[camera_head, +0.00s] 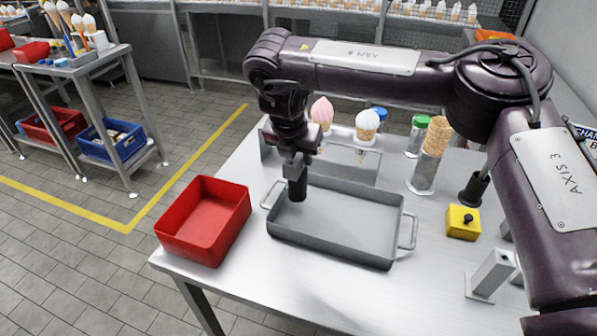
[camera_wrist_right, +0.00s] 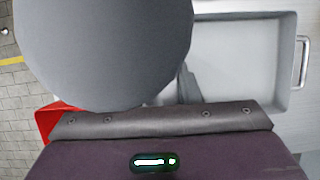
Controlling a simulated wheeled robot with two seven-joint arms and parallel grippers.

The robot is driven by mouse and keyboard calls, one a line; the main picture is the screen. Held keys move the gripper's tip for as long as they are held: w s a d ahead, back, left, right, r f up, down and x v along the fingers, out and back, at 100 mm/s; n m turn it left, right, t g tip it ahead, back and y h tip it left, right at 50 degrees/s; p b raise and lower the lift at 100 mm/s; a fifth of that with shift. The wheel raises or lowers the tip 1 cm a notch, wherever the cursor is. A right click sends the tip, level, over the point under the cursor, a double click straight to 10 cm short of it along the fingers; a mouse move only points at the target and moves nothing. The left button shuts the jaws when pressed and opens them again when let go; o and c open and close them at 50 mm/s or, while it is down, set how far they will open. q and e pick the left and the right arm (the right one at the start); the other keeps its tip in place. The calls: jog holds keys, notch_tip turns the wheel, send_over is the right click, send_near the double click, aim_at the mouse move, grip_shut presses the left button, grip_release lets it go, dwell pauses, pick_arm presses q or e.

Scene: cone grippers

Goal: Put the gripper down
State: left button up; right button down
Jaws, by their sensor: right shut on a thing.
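My right arm reaches in from the right, and my right gripper (camera_head: 297,168) hangs over the left part of a grey tray (camera_head: 345,205). It is shut on a dark cylindrical piece (camera_head: 297,189) that points down over the tray floor. Whether the piece touches the floor cannot be told. In the right wrist view a large grey round shape fills the upper left and hides the fingertips; the tray (camera_wrist_right: 240,60) shows to its right. My left gripper is not in view.
A red bin (camera_head: 205,222) stands left of the tray. Behind the tray a metal rack holds a pink-topped cone (camera_head: 322,112) and a white-topped cone (camera_head: 367,122). Stacked cones (camera_head: 437,135), a yellow box (camera_head: 463,223) and a metal bracket (camera_head: 492,274) stand on the right. The front table area is clear.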

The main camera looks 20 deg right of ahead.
notch_tip(320, 180, down, 4)
jog(key=shift+f, duration=0.2)
jog(key=shift+f, duration=0.2)
jog(key=c, duration=1.1)
grip_release()
jog(key=shift+o, duration=0.2)
